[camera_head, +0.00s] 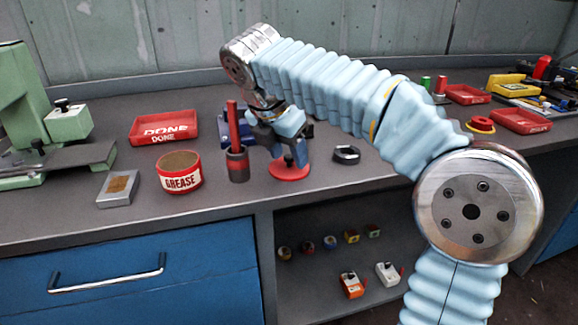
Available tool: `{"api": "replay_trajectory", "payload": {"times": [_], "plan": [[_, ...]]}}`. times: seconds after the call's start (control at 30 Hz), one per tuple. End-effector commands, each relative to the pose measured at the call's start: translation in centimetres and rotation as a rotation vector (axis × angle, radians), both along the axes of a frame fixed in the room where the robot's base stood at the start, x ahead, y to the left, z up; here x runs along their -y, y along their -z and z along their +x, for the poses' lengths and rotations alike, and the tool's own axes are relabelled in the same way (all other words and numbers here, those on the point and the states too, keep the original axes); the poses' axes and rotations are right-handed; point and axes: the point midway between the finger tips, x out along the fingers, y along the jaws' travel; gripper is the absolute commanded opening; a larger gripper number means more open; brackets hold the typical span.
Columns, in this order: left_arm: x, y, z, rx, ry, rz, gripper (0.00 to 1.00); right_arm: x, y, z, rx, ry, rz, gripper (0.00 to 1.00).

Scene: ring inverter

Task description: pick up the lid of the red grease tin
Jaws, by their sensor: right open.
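The red grease tin (180,176) stands on the grey bench at left centre, with a cream band reading GREASE. Its top is uncovered and shows brown grease. A flat red round lid (291,172) lies on the bench to the right of the tin. My right gripper (289,162) points down directly over the lid, its jaws open. The gripper hides part of the lid's far side, and I cannot tell whether the fingertips touch it. My left gripper is not in view.
A dark cup with a red-handled tool (237,165) stands just left of the lid. A dark ring-shaped part (346,154) lies to the right. A blue vise is partly hidden behind my gripper. A red DONE tray (163,127) sits behind the tin.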

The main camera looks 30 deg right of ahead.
Motion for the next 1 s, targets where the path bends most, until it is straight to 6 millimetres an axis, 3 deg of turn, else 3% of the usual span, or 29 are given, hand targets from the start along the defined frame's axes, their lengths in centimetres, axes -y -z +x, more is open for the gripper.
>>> {"api": "replay_trajectory", "payload": {"times": [0.27,0.6,1.0], "plan": [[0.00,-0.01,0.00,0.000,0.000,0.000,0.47,0.16,0.37,0.05,0.000,0.001,0.000,0.51],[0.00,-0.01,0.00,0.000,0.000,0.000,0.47,0.14,0.35,0.05,0.000,0.001,0.000,0.00],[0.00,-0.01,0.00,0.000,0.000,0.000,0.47,0.07,0.03,-0.07,0.002,0.000,0.001,0.00]]}}
